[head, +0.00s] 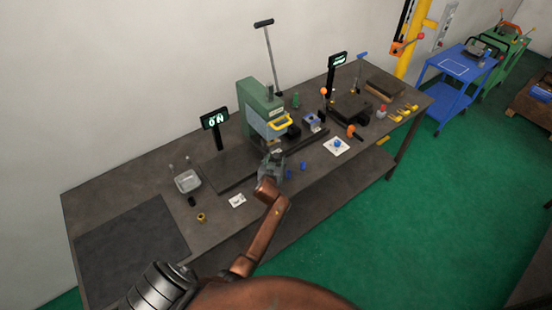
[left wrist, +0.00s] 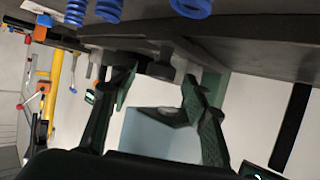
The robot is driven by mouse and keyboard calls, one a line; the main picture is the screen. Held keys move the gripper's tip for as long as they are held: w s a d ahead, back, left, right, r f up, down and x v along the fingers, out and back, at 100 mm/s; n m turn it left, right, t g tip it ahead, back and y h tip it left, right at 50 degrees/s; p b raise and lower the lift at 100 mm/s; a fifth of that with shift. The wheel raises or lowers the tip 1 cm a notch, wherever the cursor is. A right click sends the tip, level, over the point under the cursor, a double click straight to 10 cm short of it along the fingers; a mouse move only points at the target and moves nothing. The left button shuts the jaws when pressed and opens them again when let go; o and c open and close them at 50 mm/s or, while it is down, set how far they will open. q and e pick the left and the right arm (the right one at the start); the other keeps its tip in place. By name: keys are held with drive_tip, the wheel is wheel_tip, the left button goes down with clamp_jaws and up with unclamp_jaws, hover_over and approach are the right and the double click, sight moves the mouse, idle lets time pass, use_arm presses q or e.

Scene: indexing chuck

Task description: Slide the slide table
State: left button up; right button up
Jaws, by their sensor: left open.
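A green and pale-blue press (head: 258,105) with a yellow handle (head: 280,124) stands on the bench. A dark slide base (head: 300,138) runs out to its right and carries a small grey block with a blue part (head: 312,122); I cannot tell which part is the slide table. My left gripper (head: 272,162) is at the bench's front side, before the press. In the left wrist view, its fingers (left wrist: 158,84) are open and apart. A dark round knob (left wrist: 161,68) shows between or beyond them; contact is unclear. My right gripper is not in view.
Blue springs (head: 302,166) stand close to the left gripper and show at the top of the left wrist view (left wrist: 107,9). A grey tray (head: 188,181) and a lit ON sign (head: 214,120) are left. A second fixture (head: 350,107) and yellow-handled tools (head: 404,112) are right.

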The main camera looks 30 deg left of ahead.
use_arm(q)
drive_tip(key=shift+x, duration=0.85)
